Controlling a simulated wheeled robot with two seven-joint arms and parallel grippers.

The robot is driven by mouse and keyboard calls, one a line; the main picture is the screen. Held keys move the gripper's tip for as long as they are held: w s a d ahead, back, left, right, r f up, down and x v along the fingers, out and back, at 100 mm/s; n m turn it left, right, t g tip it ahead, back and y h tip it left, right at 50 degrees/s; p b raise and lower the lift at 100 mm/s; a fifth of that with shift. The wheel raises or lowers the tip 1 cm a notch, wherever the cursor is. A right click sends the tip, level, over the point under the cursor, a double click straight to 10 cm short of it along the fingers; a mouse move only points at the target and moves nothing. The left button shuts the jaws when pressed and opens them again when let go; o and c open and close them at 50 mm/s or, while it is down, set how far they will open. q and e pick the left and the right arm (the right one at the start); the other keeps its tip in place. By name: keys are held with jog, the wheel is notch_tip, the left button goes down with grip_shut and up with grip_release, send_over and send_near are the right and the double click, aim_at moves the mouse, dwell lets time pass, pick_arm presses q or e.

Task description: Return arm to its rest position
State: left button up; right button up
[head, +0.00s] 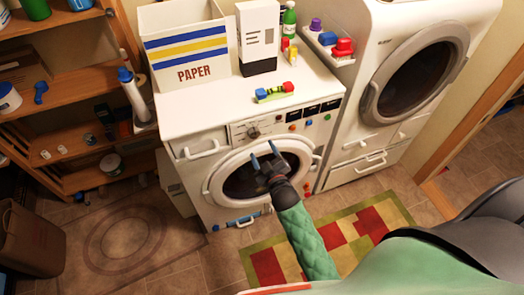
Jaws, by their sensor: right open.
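My right arm (305,238) in its green sleeve reaches up from the lower right. My right gripper (264,155) is open, with its two blue-grey fingers apart and nothing seen between them. It is in front of the round door of the white front-loading washer (212,193) and hides part of the dark glass. Whether it touches the door cannot be told. The door looks closed. My left gripper is not in view.
A second white machine (405,82) stands at the right. A paper bin (189,50), a white box (258,38) and a colourful toy (274,92) are on the washer. Wooden shelves (75,120) stand left. A patterned rug (345,235) and a round-patterned mat (125,240) cover floor.

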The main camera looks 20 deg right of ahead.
dwell(0.5)
jog(key=s+a+f+m+g, duration=0.1)
jog(key=s+f+m+g, duration=0.3)
jog(key=f, duration=1)
jog(key=s+f+m+g, duration=0.1)
jog(key=s+f+g, duration=0.4)
jog(key=f, duration=0.9)
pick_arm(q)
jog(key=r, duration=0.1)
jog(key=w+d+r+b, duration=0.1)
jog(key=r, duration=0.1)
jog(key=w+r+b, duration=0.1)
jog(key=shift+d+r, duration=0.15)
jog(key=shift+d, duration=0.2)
pick_arm(e)
jog(key=s+f+g, duration=0.7)
jog(key=s+f, duration=1.6)
jog(key=shift+s+d+f, duration=0.4)
jog(key=shift+d, duration=0.05)
